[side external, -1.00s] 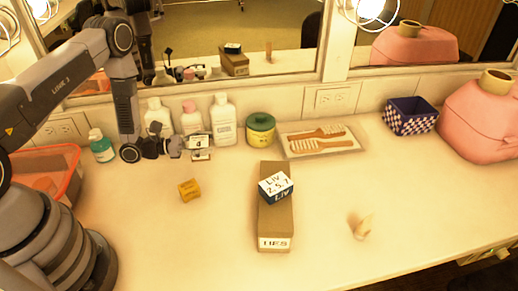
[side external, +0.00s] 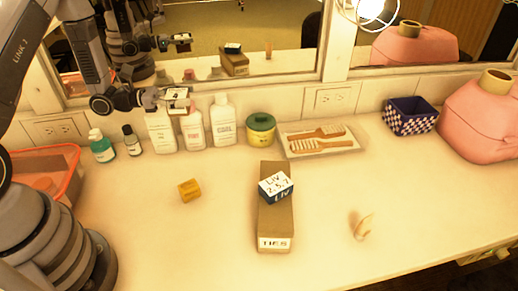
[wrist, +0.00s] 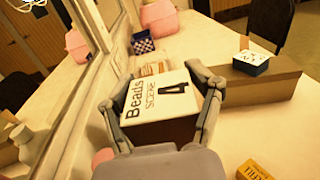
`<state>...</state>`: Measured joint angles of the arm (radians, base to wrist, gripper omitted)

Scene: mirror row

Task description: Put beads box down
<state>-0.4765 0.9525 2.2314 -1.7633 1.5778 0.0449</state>
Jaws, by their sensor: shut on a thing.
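The beads box (wrist: 160,105), with a white top reading "Beads" and a "4" and a dark side, is held between my gripper's two fingers in the wrist view. My gripper (side external: 178,97) is shut on it. In the side external view the box (side external: 177,93) is small and partly covered by the fingers. It is held in the air in front of the mirror frame, at about the height of the bottle tops or above.
White bottles (side external: 222,122) and a green-lidded jar (side external: 261,130) line the back. A long brown box (side external: 275,225) carries a small white-and-blue box (side external: 275,187). A yellow box (side external: 189,190) lies left of it. The counter (side external: 340,200) has clear room between them.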

